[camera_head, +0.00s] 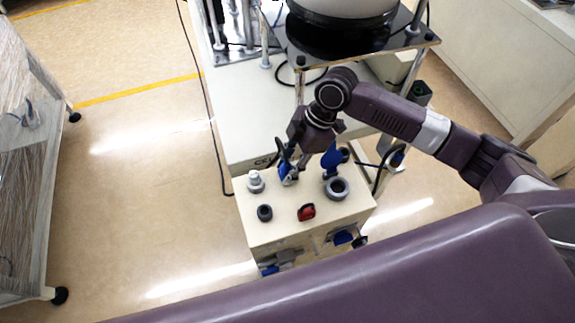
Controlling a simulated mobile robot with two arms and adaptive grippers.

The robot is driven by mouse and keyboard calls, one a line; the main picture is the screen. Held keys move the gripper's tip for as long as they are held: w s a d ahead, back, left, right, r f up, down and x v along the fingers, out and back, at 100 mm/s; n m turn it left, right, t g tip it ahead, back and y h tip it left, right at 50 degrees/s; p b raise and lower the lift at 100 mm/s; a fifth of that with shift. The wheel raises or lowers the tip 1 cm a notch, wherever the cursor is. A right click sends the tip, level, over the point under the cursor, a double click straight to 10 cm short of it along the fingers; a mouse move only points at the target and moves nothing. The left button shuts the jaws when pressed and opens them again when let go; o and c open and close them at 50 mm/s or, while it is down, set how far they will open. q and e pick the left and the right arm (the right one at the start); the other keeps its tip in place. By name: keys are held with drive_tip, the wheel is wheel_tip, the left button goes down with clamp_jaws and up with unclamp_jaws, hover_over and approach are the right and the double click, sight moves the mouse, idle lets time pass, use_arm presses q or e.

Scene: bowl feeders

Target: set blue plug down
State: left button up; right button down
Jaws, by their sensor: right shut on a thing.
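My right gripper (291,164) reaches down from its arm over the top of a cream box and is shut on a blue plug (288,178). The plug shows only in part, a small blue and silver piece below the dark fingers. I cannot tell whether it touches the box top. Another blue piece (330,160) stands just right of the gripper, above a grey round socket. My left gripper is not in view.
Behind stands a bowl feeder (340,25) on a dark plate. A cart (50,170) stands left, with clear floor between.

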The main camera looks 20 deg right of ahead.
drive_tip(key=c, duration=1.5)
unclamp_jaws()
drive_tip(key=shift+f, duration=0.1)
drive_tip(key=shift+o, duration=0.2)
drive_tip(key=b+v, duration=0.1)
drive_tip(key=v, duration=1.1)
